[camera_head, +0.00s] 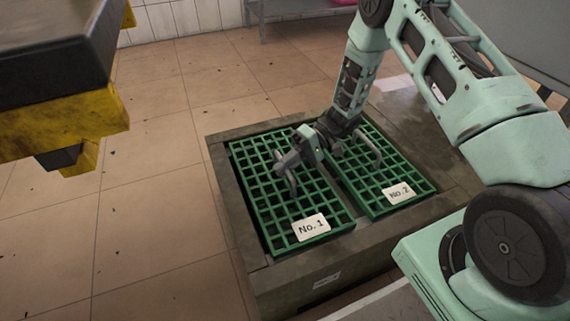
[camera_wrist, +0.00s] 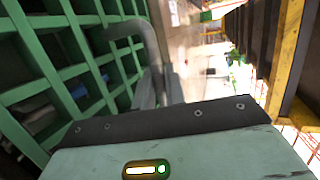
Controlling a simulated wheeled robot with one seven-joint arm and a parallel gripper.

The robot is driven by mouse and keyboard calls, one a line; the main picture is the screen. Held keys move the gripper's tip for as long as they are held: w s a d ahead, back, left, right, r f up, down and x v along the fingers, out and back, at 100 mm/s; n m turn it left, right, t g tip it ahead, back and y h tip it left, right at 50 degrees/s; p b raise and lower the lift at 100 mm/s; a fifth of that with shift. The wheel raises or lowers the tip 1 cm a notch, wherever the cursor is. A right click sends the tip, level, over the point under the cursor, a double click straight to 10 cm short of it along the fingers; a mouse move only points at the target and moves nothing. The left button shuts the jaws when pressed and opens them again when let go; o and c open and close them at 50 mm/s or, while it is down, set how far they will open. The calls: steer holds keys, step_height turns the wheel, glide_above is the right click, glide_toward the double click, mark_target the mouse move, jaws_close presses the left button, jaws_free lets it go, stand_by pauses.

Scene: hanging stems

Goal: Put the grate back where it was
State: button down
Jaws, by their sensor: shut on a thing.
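The green grate labelled No. 1 (camera_head: 276,199) lies in or just above the left part of a stone-like frame (camera_head: 232,218). A dark gap shows along its left edge; I cannot tell if it is fully seated. My gripper (camera_head: 287,164) is shut on its grey bar handle near the grate's middle. In the wrist view the grate (camera_wrist: 60,71) fills the left side, and the curved handle (camera_wrist: 128,32) runs to my gripper (camera_wrist: 160,88). The green grate labelled No. 2 (camera_head: 379,181) lies in the right part of the frame, with its own grey handle.
A black and yellow object (camera_head: 60,110) juts in at the upper left. Tiled floor (camera_head: 150,220) is open left of the frame. A grey bench (camera_head: 300,12) stands at the back wall. My arm passes over grate No. 2.

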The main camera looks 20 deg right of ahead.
steer(key=shift+f, duration=0.2)
steer(key=c, duration=1.4)
jaws_free()
steer(key=shift+o, duration=0.2)
steer(key=shift+f, duration=0.1)
